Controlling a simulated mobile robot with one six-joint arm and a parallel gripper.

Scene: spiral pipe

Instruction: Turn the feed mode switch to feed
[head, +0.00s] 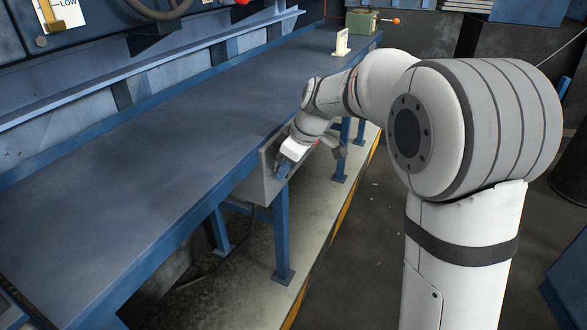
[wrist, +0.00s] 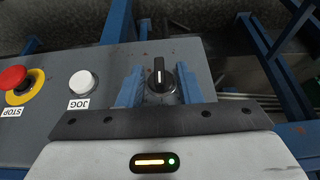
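The feed mode switch (wrist: 159,72) is a black knob with a white mark, on the face of a grey control box (wrist: 62,62). Its mark points toward the top of the wrist view, and any lettering for it is hidden. My gripper (wrist: 160,80) has its two blue fingers on either side of the knob, with gaps between them and the knob. It is open and appears to hold nothing. In the head view, my gripper (head: 284,168) is at the box (head: 262,184) under the bench edge; the switch is hidden there.
A white JOG button (wrist: 83,83) sits left of the switch, and a red STOP button (wrist: 14,78) on a yellow ring is farther left. Blue bench legs (head: 282,235) stand near the box.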

